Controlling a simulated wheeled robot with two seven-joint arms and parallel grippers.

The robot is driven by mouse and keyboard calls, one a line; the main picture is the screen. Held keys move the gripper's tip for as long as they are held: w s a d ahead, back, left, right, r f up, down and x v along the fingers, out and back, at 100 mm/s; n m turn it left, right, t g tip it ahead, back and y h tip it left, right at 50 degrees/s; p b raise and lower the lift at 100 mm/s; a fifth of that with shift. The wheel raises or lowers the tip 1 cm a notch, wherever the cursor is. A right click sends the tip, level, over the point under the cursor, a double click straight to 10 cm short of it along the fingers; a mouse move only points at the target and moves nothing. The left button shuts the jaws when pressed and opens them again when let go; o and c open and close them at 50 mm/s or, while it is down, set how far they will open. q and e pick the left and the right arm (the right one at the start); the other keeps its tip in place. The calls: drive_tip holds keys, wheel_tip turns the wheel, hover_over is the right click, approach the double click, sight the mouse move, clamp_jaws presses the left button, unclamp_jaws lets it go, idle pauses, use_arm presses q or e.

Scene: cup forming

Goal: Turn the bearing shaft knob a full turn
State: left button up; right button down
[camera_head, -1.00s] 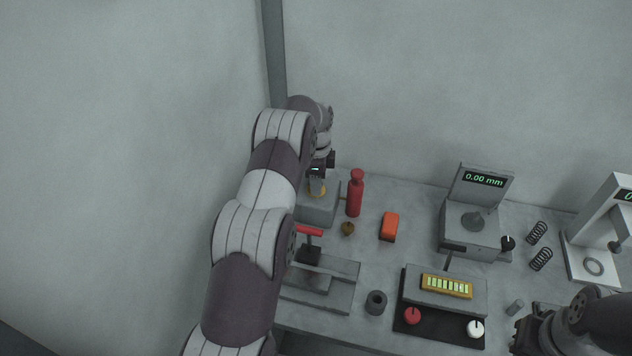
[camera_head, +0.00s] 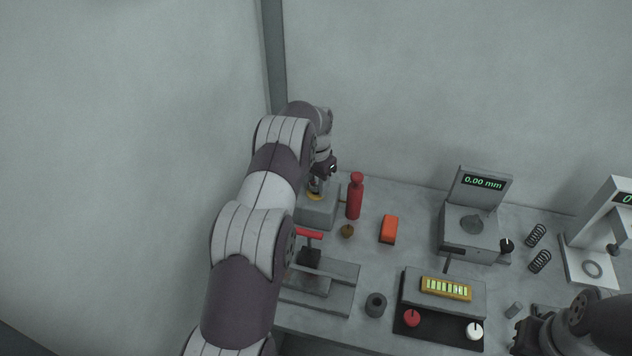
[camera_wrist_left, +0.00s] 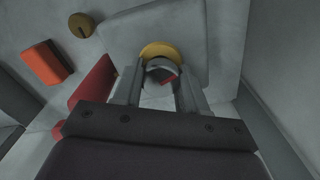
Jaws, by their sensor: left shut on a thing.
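The bearing shaft knob (camera_wrist_left: 158,72) shows in the left wrist view as a grey round part with a red mark, above a yellow ring (camera_wrist_left: 160,49). The ring also shows in the head view (camera_head: 315,197), on a grey block (camera_head: 318,216) at the back left of the bench. My left gripper (camera_wrist_left: 158,84) points down over the block with a finger on each side of the knob, shut on it. The fingers and arm hide part of the knob. Of my right arm, only a dark end portion (camera_head: 535,335) shows at the lower right; its fingertips are not clear.
A red bottle (camera_head: 355,196) stands close right of the block. A brass knob (camera_head: 347,231) and an orange box (camera_head: 388,229) lie nearby. A red-handled fixture (camera_head: 320,290) is in front. A gauge stand (camera_head: 470,240) and control box (camera_head: 440,300) stand farther right.

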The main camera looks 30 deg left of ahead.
use_arm(q)
drive_tip(key=n, duration=0.5)
drive_tip(key=shift+w+r+n, duration=0.15)
drive_tip(key=shift+n, duration=0.15)
drive_tip(key=n, duration=0.4)
drive_tip(key=shift+a+n, duration=0.15)
drive_tip(key=shift+n, duration=0.15)
drive_tip(key=n, duration=0.4)
drive_tip(key=shift+r+n, duration=0.1)
drive_tip(key=shift+n, duration=0.2)
drive_tip(key=n, duration=0.5)
drive_tip(key=shift+a, duration=0.1)
drive_tip(key=n, duration=0.5)
drive_tip(key=shift+n, duration=0.4)
drive_tip(key=n, duration=0.4)
drive_tip(key=shift+n+b, duration=0.3)
drive_tip(key=shift+b, duration=0.05)
drive_tip(key=n, duration=0.5)
drive_tip(key=shift+s, duration=0.2)
drive_tip(key=shift+n, duration=2.4)
drive_tip(key=shift+s+d+f, duration=0.1)
drive_tip(key=shift+d+f, duration=0.1)
drive_tip(key=shift+f, duration=0.05)
